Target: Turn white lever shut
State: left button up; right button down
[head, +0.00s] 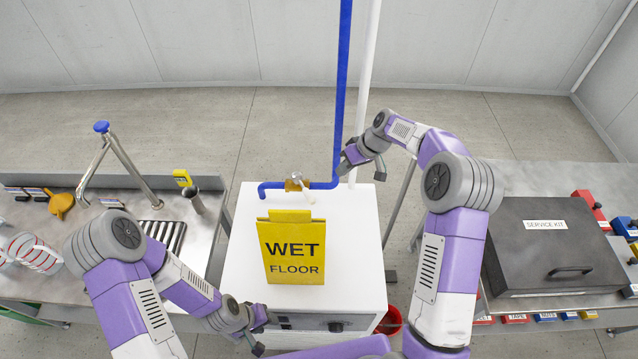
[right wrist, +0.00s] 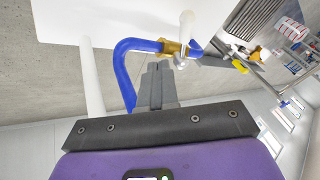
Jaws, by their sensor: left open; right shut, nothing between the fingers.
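The white lever (head: 305,190) sits on a brass valve (head: 291,185) in the blue pipe (head: 322,185), above the back of the white cabinet. It slants from the valve toward the front right; its exact angle is hard to tell. In the right wrist view the lever (right wrist: 187,28) and brass valve (right wrist: 172,48) lie just beyond my fingertips. My right gripper (head: 345,167) is shut and empty, right of the valve beside the upright pipe, apart from the lever. Its fingers (right wrist: 157,68) show together in the right wrist view. My left gripper (head: 266,334) is open and empty at the cabinet's front.
A yellow WET FLOOR sign (head: 292,247) stands on the white cabinet (head: 350,225), close in front of the valve. A white upright pipe (head: 367,70) rises behind. A sink bench (head: 100,290) is left; a dark service kit case (head: 545,245) is on the right bench.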

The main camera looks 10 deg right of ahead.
aim_at(304, 190)
jog(key=a+f+y+p, duration=0.1)
jog(key=a+f+p, duration=0.1)
jog(key=a+f, duration=0.5)
jog(key=shift+w+a+f+p, duration=0.15)
jog(key=shift+w+f+p, duration=0.15)
jog(key=shift+w+f, duration=0.25)
jog(key=shift+s+a, duration=0.15)
